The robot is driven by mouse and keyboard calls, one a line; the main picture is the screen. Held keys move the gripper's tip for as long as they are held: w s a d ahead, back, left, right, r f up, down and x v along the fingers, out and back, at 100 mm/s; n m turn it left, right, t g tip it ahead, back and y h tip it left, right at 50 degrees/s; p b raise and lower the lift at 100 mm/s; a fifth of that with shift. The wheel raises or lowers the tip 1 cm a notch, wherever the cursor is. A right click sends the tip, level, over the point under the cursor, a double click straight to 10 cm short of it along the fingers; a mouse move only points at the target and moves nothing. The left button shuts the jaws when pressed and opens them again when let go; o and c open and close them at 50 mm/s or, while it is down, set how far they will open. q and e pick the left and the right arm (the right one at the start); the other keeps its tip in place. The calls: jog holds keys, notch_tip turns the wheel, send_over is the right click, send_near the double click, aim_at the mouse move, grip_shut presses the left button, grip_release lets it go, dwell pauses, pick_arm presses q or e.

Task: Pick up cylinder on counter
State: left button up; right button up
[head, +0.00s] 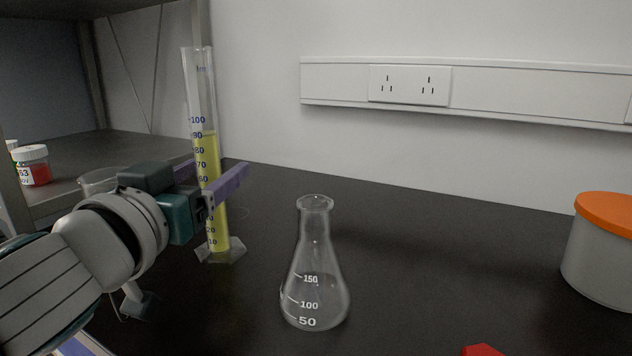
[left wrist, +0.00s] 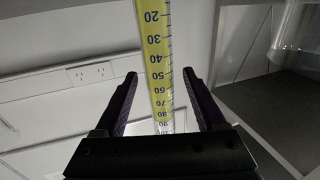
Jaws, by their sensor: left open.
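The graduated cylinder (head: 207,150) stands upright on the black counter (head: 400,240) at the left of the head view. It holds yellow liquid to about the 90 mark and has a clear base. My left gripper (head: 222,185) is at the cylinder's middle height, with its purple fingers on either side of it. In the left wrist view the cylinder (left wrist: 157,60) runs between the two open fingers (left wrist: 165,98), with a gap on each side. Part of the cylinder is hidden behind the gripper in the head view. My right gripper does not show.
An empty conical flask (head: 315,270) stands right of the cylinder. A container with an orange lid (head: 605,250) stands at the far right, and a red object (head: 482,350) shows at the bottom edge. A shelf with a small jar (head: 33,165) is at the left. A wall is behind.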

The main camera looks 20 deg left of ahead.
pick_arm(q)
jog(key=shift+c, duration=0.3)
grip_shut()
dwell(0.5)
